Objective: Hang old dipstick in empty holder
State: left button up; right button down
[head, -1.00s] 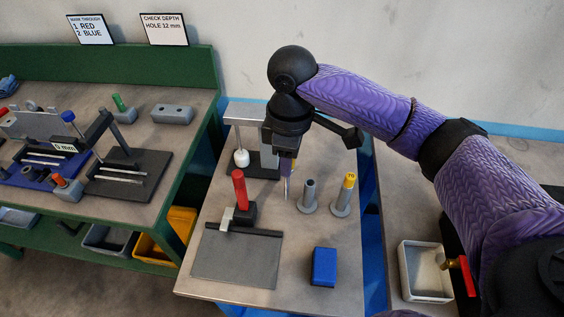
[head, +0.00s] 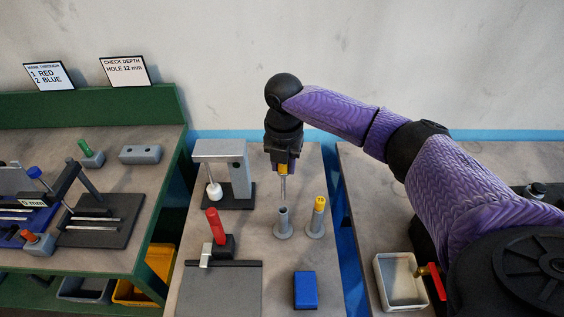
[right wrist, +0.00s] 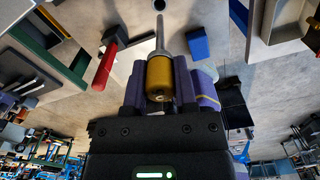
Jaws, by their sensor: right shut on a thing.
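My right gripper (head: 284,165) is shut on the old dipstick (head: 283,188), which hangs upright with its thin metal rod down. In the right wrist view its yellow handle (right wrist: 160,78) sits between the purple fingers. The empty grey holder (head: 283,224) stands just under the rod's tip. I cannot tell whether the tip touches or has entered its opening. In the right wrist view the opening of a round holder (right wrist: 159,5) shows at the top edge, in line with the rod. A second grey holder (head: 316,220) to the right has a yellow-topped stick in it. My left gripper is out of view.
A red-handled tool (head: 216,228) stands by a dark grey plate (head: 220,290). A blue block (head: 305,290) lies at the front right. A grey stand (head: 238,175) with a white knob is behind. A white tray (head: 400,282) is on the right table.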

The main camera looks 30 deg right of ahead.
aim_at(283, 199)
notch_tip(283, 199, down, 2)
jog(key=shift+f+b, duration=0.2)
jog(key=shift+b, duration=0.7)
notch_tip(283, 199, down, 10)
jog(key=b, duration=0.5)
jog(key=shift+f, duration=0.3)
jog(key=shift+f+b, duration=0.4)
jog(key=shift+f, duration=0.1)
jog(key=shift+c, duration=1.6)
grip_release()
notch_tip(283, 199, up, 10)
jog(key=p, duration=0.2)
jog(key=shift+p, duration=0.4)
